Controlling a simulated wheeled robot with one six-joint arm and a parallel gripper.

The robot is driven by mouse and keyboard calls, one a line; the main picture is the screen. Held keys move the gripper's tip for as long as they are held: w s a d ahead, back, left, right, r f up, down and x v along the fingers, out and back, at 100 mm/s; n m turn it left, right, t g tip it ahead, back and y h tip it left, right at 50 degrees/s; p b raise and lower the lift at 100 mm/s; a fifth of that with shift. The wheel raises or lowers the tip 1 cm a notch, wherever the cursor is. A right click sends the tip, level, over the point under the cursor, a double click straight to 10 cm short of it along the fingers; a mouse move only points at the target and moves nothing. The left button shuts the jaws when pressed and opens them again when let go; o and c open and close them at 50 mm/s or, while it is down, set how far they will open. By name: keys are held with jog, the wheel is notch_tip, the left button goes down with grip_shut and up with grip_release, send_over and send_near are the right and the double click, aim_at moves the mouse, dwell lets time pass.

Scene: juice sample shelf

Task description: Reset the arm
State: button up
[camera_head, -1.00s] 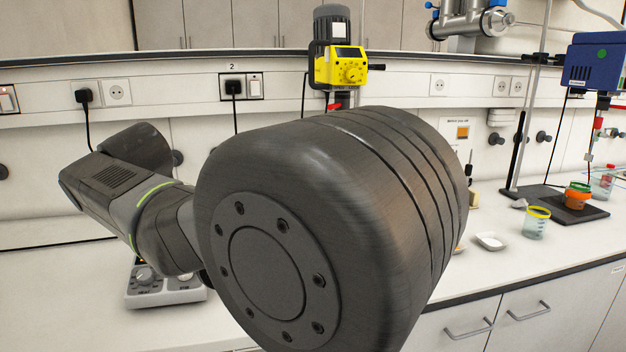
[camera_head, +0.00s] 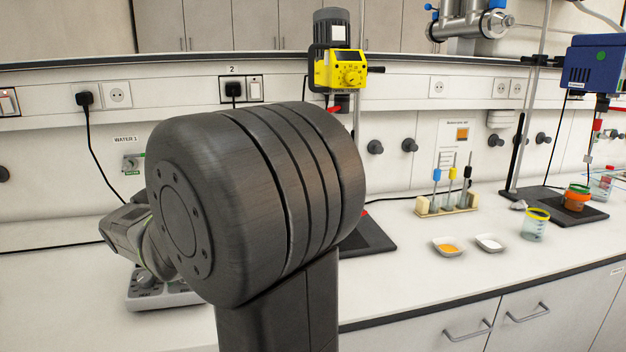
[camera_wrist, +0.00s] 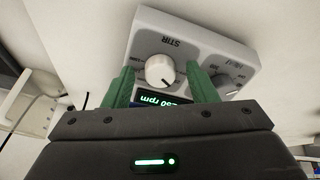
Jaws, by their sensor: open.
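Past the fingertips is a white hotplate stirrer (camera_wrist: 188,48) with a knob marked STIR (camera_wrist: 160,70), a second knob and a lit display reading in rpm, partly covered by my gripper. In the head view my arm (camera_head: 250,200) fills the middle and hides my gripper. The stirrer's front (camera_head: 146,292) shows at the lower left, partly behind my arm.
On the bench at right are two white dishes, one with orange powder (camera_head: 448,247), a rack of pipettes (camera_head: 447,204), a yellow-rimmed beaker (camera_head: 535,226) and an orange-and-green cup (camera_head: 577,198) on a dark stand base. A yellow overhead stirrer (camera_head: 340,68) stands behind my arm. The left bench is mostly clear.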

jog(key=shift+r+n, duration=0.1)
jog(key=shift+n, duration=0.6)
jog(key=p+v, duration=0.1)
jog(key=v, duration=1.1)
jog(key=shift+s+d+r+g+p, duration=0.15)
jog(key=shift+d+r+g+p, duration=0.1)
jog(key=shift+d+g+p, duration=0.1)
